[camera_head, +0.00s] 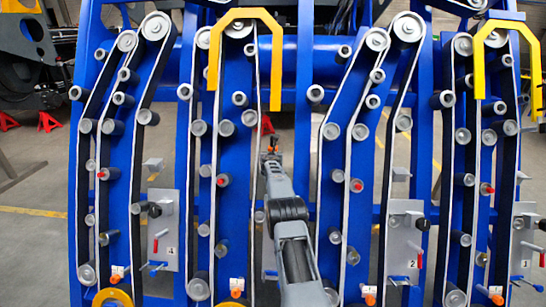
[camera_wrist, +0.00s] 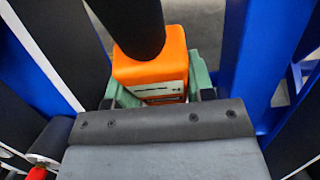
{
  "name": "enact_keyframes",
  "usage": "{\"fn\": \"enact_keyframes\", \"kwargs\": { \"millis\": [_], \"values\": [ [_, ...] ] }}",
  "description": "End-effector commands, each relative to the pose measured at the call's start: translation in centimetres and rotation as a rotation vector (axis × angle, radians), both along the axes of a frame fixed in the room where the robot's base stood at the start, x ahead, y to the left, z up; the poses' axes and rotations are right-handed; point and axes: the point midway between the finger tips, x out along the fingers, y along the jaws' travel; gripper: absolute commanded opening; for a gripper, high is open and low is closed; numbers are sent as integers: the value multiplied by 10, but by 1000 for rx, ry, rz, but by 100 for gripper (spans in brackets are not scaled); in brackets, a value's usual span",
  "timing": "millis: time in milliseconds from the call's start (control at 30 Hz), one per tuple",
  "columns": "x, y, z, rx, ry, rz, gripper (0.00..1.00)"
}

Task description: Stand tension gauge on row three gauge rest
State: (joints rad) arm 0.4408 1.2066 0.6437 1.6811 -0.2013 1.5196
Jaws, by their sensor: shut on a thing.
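My gripper (camera_wrist: 158,85) is shut on the tension gauge (camera_wrist: 150,70), an orange block with a pale label on its near face, in the wrist view. Greenish fingers flank it. A dark cylinder (camera_wrist: 130,25) overlaps its top; I cannot tell whether they touch. In the head view my gripper (camera_head: 270,155) is raised at the centre, beside the second belt row, with a small orange spot at its tip. Grey plates with small numbers hang on the frame: left (camera_head: 163,230), right of centre (camera_head: 405,240) and far right (camera_head: 525,240).
Blue uprights carry black belts and many grey rollers (camera_head: 226,128). Yellow hooked bars (camera_head: 213,75) hang from the top. Red-tipped pins (camera_head: 357,185) and black knobs (camera_head: 422,224) stick out. A blue upright (camera_wrist: 250,60) stands close right of the gauge. Grey floor lies behind.

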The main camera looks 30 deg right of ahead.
Motion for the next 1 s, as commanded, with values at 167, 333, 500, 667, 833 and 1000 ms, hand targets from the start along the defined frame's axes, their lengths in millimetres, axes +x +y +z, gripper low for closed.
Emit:
{"fn": "enact_keyframes", "kwargs": {
  "millis": [167, 333, 500, 667, 833, 1000],
  "values": [
    [0, 0, -1, -1, -2, 0, 20],
    [0, 0, 0, -1, -2, 0, 20],
    [0, 0, -1, -1, -2, 0, 20],
    [0, 0, -2, -1, -2, 0, 20],
    [0, 0, -5, -1, -2, 0, 20],
    [0, 0, -9, -1, -2, 0, 20]
  ]
}}
